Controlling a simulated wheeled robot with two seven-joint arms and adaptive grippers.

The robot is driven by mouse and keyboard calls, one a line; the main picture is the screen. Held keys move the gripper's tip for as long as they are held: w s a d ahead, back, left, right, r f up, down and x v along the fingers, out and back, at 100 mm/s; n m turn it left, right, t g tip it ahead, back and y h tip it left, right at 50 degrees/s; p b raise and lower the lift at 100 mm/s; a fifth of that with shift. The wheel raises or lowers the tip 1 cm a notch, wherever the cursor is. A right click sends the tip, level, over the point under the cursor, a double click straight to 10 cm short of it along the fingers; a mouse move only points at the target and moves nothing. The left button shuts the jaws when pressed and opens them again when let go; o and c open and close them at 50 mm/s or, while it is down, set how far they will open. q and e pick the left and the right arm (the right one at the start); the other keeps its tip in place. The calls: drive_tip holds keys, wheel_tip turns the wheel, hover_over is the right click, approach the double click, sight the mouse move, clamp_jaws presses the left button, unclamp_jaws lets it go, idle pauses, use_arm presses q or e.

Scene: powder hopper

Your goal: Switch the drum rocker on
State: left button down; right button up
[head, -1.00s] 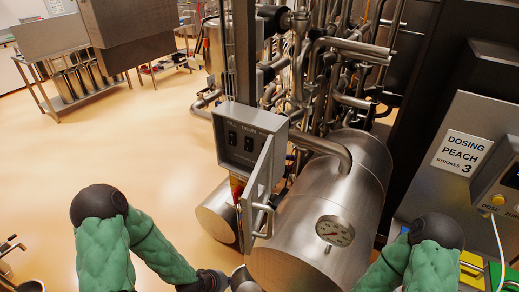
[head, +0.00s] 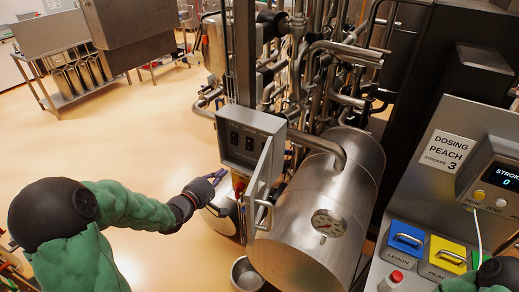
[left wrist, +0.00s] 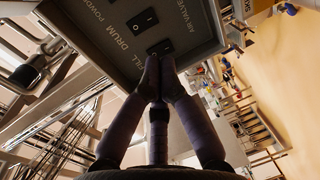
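The grey control box (head: 250,138) hangs on a post in the head view, its door swung open to the right. The drum rocker (head: 249,144) is dark, right of the fill rocker (head: 234,138). In the left wrist view the drum rocker (left wrist: 142,18) lies beside the DRUM label. My left gripper (head: 219,176) is below and left of the box front. In the left wrist view its fingertips (left wrist: 159,65) are together, empty, and overlap the fill rocker (left wrist: 160,47); I cannot tell if they touch. The drum rocker's position is unclear.
The open box door (head: 260,180) stands just right of my left gripper. A steel drum with a gauge (head: 328,222) lies behind it. A dosing console (head: 450,150) with blue and yellow lids is at the right.

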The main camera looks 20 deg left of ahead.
sight(249, 147)
use_arm(q)
drive_tip(key=shift+d+r, duration=0.1)
drive_tip(key=shift+r, duration=0.75)
drive_tip(key=shift+w, duration=0.15)
drive_tip(key=w, duration=0.4)
drive_tip(key=w+d+f, duration=0.1)
drive_tip(key=w, duration=0.8)
drive_tip(key=shift+w+d+f+b, duration=0.15)
drive_tip(key=shift+w+f+b, duration=0.15)
drive_tip(key=shift+f+b, duration=0.05)
